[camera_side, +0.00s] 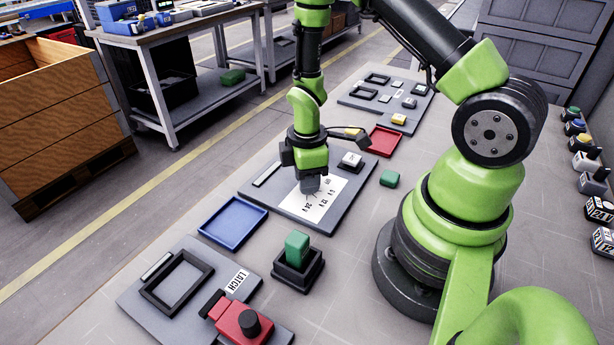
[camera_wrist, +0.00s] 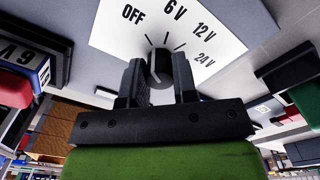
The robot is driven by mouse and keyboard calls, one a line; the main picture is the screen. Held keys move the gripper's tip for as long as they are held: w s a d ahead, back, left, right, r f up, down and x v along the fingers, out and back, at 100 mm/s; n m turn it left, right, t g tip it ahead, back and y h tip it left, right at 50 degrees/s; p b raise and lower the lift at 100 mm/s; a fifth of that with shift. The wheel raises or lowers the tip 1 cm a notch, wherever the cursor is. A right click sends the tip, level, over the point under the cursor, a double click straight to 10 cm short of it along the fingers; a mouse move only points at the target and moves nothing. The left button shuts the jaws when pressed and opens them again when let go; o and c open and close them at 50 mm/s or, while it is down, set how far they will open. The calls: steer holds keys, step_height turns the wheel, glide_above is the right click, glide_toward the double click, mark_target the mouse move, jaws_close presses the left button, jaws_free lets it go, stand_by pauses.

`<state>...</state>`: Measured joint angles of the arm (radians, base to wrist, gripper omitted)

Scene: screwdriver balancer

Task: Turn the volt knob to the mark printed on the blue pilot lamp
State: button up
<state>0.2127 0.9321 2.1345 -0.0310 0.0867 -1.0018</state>
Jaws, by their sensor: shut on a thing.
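The volt knob (camera_wrist: 160,68) is a dark round knob on a white dial plate (camera_side: 323,207) printed OFF, 6 V, 12 V and 24 V. My gripper (camera_side: 310,185) points down over the dial. In the wrist view its fingers (camera_wrist: 158,88) are shut on the knob from both sides. The exact mark the knob points to is hard to tell. A small block at the panel's far end (camera_side: 352,160) shows at the left of the wrist view (camera_wrist: 28,62), with an upside-down print that looks like 6 V and a bluish edge; it may be the pilot lamp.
A blue tray (camera_side: 203,228), a green block in a black holder (camera_side: 297,250) and a LATCH panel (camera_side: 132,298) lie nearer the camera. A red tray (camera_side: 372,147) and a loose green block (camera_side: 389,179) are beyond the dial. Several coloured buttons line the right edge.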

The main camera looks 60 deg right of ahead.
steer(key=shift+m, duration=0.4)
steer(key=m, duration=0.3)
steer(key=shift+m, duration=2)
steer(key=o, duration=0.9)
step_height(320, 180, up, 10)
